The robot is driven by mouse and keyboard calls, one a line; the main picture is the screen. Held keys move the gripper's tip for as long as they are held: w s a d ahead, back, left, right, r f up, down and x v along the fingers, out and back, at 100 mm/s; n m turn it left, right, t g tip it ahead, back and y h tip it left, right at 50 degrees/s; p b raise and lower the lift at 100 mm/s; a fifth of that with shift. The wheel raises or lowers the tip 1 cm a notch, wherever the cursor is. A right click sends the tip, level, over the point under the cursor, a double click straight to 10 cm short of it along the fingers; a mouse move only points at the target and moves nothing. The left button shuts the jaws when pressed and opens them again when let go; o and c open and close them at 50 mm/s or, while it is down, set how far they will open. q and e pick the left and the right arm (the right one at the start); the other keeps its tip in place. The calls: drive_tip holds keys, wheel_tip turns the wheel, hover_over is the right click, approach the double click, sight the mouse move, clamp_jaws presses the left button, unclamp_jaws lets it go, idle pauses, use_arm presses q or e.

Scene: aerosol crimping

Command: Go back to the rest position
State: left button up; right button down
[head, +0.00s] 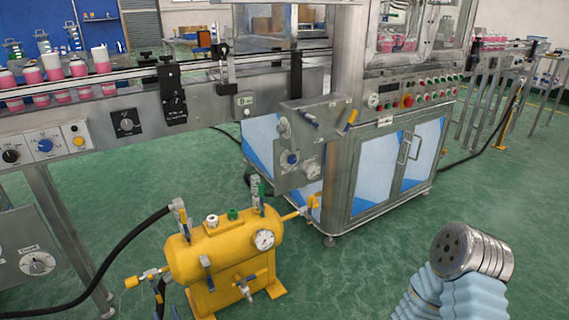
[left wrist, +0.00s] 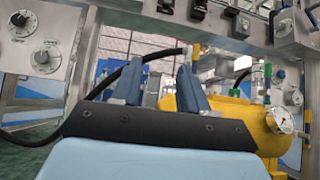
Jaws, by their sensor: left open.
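My left gripper shows in the left wrist view (left wrist: 160,68). Its two blue fingers stand well apart with nothing held between them. The yellow tank (left wrist: 235,110) is beyond and to the right of the fingers in that view. The same yellow tank (head: 215,255) stands on the floor at the bottom middle of the head view. I cannot make out the left gripper in the head view. A metal flange on a ribbed light-blue sleeve (head: 470,255) is at the bottom right of the head view; no gripper fingers show on it.
A conveyor (head: 95,75) carries several pink-filled containers at the left. The steel machine (head: 390,165) with blue-and-white doors stands behind the tank. Valves, a gauge (head: 264,240) and a black hose (head: 115,255) are on the tank. Green floor is open at the middle right.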

use_arm(q)
drive_tip(key=d+r+m+g+h, duration=0.3)
drive_tip(key=d+m+h, duration=1.55)
drive_tip(key=h, duration=0.95)
drive_tip(key=s+d+f+m+g+h, duration=0.2)
drive_tip(key=s+d+m+g+h, duration=0.45)
drive_tip(key=d+g, duration=0.6)
drive_tip(key=s+f+m+g+y, duration=0.4)
drive_tip(key=s+m+g+y, duration=0.15)
drive_tip(key=s, duration=0.35)
drive_tip(key=s+f+m+g+y, duration=0.4)
drive_tip(key=s+f+g, duration=0.1)
drive_tip(key=s+g, duration=0.25)
drive_tip(key=a+m+t+y, duration=0.45)
drive_tip(key=a+y, duration=0.35)
drive_tip(key=a, duration=0.4)
drive_tip(key=w+d+f+b, duration=0.1)
drive_tip(key=w+f+b, duration=0.1)
drive_tip(key=f+b, duration=0.85)
drive_tip(key=w+d+f+b, duration=0.2)
drive_tip(key=f+b, duration=0.7)
drive_tip(key=b, duration=0.3)
wheel_tip(320, 180, up, 15)
drive_tip(key=m+p, duration=0.1)
drive_tip(key=p, duration=1.4)
drive_tip(key=shift+d+t+p, duration=0.15)
drive_tip(key=shift+t+p, duration=0.25)
